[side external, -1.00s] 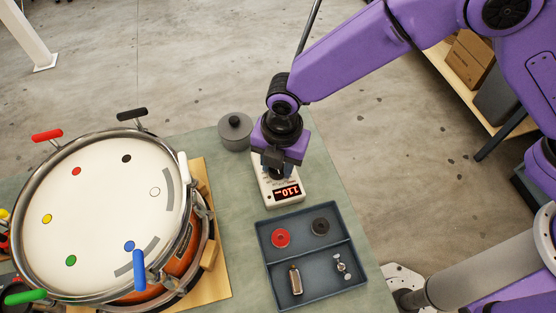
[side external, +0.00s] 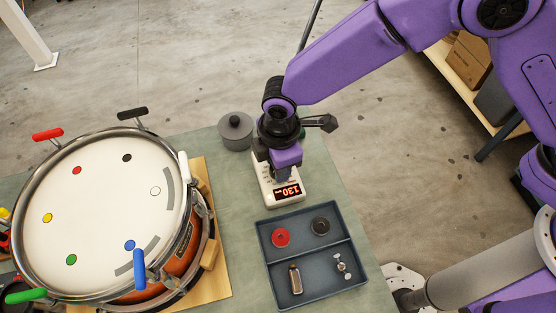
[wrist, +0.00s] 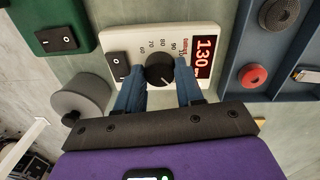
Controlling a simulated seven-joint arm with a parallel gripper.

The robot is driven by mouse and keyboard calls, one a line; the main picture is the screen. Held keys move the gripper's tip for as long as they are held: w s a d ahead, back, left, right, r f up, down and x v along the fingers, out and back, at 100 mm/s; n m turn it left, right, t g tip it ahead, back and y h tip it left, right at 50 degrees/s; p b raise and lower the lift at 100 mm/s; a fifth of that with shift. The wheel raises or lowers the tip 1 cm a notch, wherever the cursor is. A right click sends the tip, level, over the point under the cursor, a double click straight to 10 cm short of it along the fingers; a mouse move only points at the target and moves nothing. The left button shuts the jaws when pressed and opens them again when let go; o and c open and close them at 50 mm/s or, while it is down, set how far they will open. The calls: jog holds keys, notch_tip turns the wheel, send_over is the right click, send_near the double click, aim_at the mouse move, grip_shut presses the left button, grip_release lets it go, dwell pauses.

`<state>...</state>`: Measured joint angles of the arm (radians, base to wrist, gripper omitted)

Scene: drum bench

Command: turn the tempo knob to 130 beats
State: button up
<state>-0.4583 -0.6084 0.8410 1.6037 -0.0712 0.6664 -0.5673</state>
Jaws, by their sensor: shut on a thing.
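The white tempo box (side external: 272,190) stands on the bench, and its red display (side external: 288,192) reads 130. In the wrist view the box (wrist: 118,40) shows a black round tempo knob (wrist: 159,68), a printed scale and a black switch (wrist: 118,65); the display (wrist: 204,50) also reads 130. My gripper (wrist: 160,82) has its two blue fingers on either side of the knob and is shut on it. In the side view my gripper (side external: 278,176) is over the box and hides the knob.
A drum (side external: 105,215) with coloured clamps stands at left. A grey lidded pot (side external: 236,132) is behind the box. A blue-grey tray (side external: 262,250) with small parts lies in front. A green box with a switch (wrist: 56,40) is beside it in the wrist view.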

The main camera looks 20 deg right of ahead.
jog(key=shift+m, duration=0.6)
jog(key=o, duration=1)
jog(key=shift+o, duration=0.2)
